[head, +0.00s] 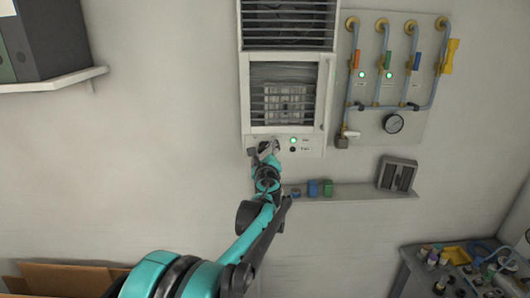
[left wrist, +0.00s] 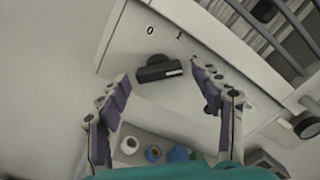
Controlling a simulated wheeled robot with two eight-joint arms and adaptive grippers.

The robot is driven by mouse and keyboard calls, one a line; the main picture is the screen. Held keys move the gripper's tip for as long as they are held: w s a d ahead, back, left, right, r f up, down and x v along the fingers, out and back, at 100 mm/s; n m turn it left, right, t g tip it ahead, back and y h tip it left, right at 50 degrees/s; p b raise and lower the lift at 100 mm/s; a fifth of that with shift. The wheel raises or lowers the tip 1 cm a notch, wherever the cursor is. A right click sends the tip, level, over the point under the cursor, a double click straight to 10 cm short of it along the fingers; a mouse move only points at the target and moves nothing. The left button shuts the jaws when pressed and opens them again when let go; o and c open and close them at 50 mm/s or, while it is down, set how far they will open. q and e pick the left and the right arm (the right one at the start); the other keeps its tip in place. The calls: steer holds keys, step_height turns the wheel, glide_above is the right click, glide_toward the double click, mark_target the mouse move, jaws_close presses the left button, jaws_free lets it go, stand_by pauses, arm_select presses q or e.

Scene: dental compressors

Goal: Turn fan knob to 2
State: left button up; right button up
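The fan knob (left wrist: 157,69) is a dark bar-shaped knob with a white mark near its right end. It sits on the white lower panel of the fan unit (head: 285,88). The labels 0 and 1 show on the panel above it; I see no 2. My left gripper (left wrist: 163,78) is open, one finger on each side of the knob, with gaps between. In the head view the left gripper (head: 266,148) is at the lower left of the unit and covers the knob area. My right gripper is in neither view.
A green light (head: 293,140) and a black round part (head: 293,149) sit just right of the gripper. A narrow shelf (head: 345,192) below holds small blue and green containers (head: 313,188). A panel with pipes and a gauge (head: 394,123) hangs to the right.

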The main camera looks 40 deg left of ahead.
arm_select(q)
steer(key=v, duration=1.2)
stand_by(0.3)
steer(key=s+d+f+n+g+h+b, duration=0.2)
steer(key=s+d+f+n+h+b, duration=0.2)
steer(key=f, duration=1.1)
steer(key=s+d+f+n+g+h+b, duration=0.2)
steer(key=s+d+f+n+h+b, duration=0.1)
steer(key=s+d+f+n+b, duration=0.5)
steer(key=s+d+f+n+g+h+b, duration=0.2)
steer(key=s+d+f+n+h+b, duration=0.2)
steer(key=s+d+f+n+b, duration=0.3)
steer(key=d+f+b, duration=0.2)
steer(key=d+f, duration=0.2)
steer(key=f, duration=0.4)
steer(key=s+d+f+b, duration=0.1)
steer(key=d+f+b, duration=0.1)
steer(key=d+f, duration=0.3)
step_height(320, 180, down, 3)
steer(key=shift+f+g+h+b, duration=0.15)
steer(key=shift+g+h+b, duration=0.15)
steer(key=shift+b, duration=0.05)
